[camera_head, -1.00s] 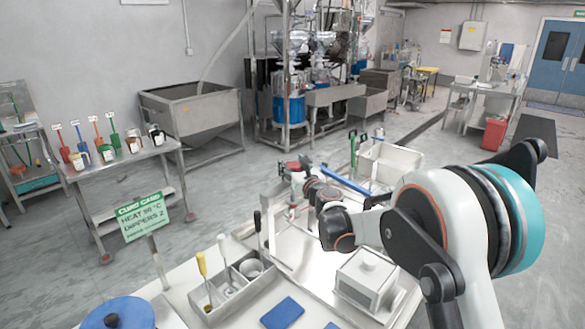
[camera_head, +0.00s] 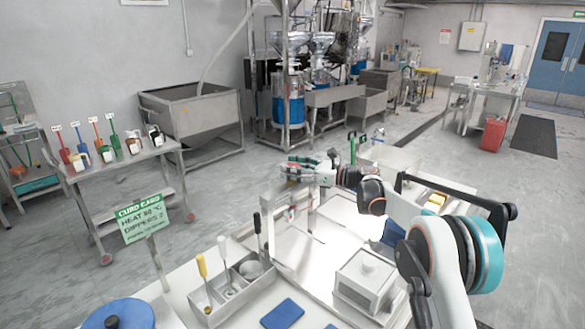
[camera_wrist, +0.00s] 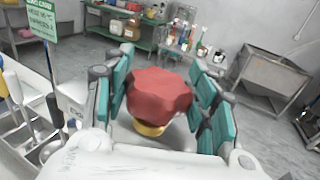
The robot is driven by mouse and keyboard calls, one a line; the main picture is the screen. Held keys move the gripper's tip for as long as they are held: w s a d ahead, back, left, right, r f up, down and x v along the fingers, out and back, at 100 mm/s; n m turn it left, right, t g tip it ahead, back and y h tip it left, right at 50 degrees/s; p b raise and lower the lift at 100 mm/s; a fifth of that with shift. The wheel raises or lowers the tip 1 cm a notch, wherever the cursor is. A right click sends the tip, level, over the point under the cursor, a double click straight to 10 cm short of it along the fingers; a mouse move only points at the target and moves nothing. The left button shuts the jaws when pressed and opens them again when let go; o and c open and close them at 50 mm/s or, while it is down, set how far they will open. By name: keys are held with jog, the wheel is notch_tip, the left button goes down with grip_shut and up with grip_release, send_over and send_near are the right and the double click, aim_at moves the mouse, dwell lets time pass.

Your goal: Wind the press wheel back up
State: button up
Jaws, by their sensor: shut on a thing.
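The red press wheel (camera_wrist: 158,95) fills the middle of the wrist view. It is a lobed knob above a yellowish collar (camera_wrist: 150,128). My gripper (camera_wrist: 160,72) has its teal-padded fingers on both sides of the wheel and is shut on it. In the head view, my gripper (camera_head: 300,170) is at the top of the press frame (camera_head: 298,222), at the far left part of the bench. Its fingers mostly hide the wheel there. The arm reaches in from the right.
A grey caddy (camera_head: 232,288) with upright tools and a green sign (camera_head: 143,217) stand left of the press. A blue pad (camera_head: 283,313) lies in front. A yellow block (camera_head: 435,201) is behind the arm.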

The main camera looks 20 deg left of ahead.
jog(key=shift+n+g, duration=0.6)
jog(key=shift+g, duration=0.3)
jog(key=o, duration=1.1)
jog(key=d, duration=0.4)
jog(key=w+d, duration=0.1)
jog(key=d, duration=0.6)
jog(key=shift+w+d, duration=0.2)
jog(key=shift+d, duration=0.2)
